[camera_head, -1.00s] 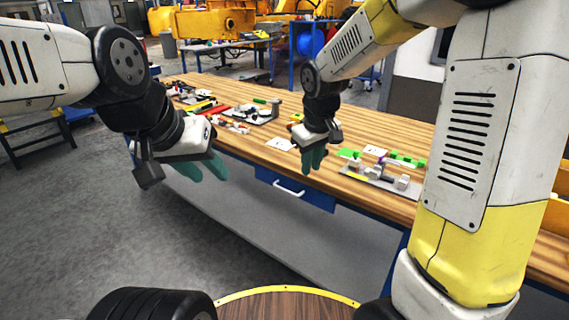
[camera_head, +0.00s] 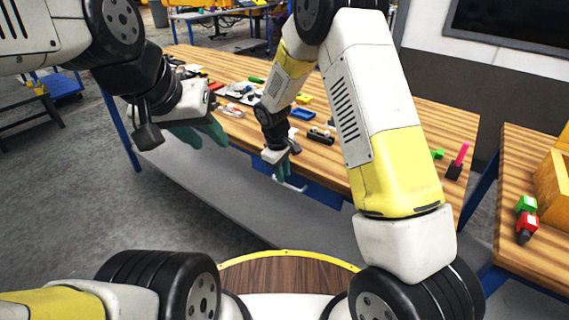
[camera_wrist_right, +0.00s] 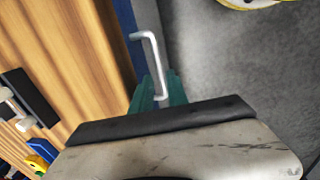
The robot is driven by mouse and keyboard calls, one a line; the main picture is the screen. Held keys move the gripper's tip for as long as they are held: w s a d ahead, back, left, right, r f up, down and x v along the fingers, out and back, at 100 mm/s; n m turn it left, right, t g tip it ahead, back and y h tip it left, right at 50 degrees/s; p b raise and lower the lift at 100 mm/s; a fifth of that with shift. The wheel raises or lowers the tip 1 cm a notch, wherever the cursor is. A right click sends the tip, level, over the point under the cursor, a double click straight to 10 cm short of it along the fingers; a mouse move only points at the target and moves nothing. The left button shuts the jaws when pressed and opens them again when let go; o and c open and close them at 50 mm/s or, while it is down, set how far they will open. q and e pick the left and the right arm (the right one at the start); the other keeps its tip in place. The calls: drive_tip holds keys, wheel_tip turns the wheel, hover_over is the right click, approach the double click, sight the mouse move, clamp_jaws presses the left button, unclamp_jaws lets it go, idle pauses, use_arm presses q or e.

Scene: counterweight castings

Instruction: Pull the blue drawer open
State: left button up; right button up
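The blue drawer (camera_head: 322,197) is under the front edge of the wooden workbench, partly hidden by my right arm. It looks closed. Its pale bar handle (camera_head: 291,185) shows below my right gripper (camera_head: 283,169). In the right wrist view, the handle (camera_wrist_right: 152,50) stands out from the blue front (camera_wrist_right: 127,22). The teal fingers of my right gripper (camera_wrist_right: 159,92) are at one end of the handle, which reaches between them. Whether they grip it is unclear. My left gripper (camera_head: 200,134) is open and empty, left of the drawer, in front of the bench edge.
The workbench top (camera_head: 415,112) holds several small coloured parts, including a blue block (camera_head: 303,114). A second wooden table (camera_head: 515,170) stands at the right with red and green pieces. A grey shelf (camera_head: 235,190) lies below the bench.

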drive_tip(key=shift+w+d+f, duration=0.1)
drive_tip(key=shift+w+f, duration=0.05)
drive_tip(key=shift+f, duration=0.65)
drive_tip(key=shift+w+d+f, duration=0.1)
drive_tip(key=shift+f, duration=0.65)
clamp_jaws()
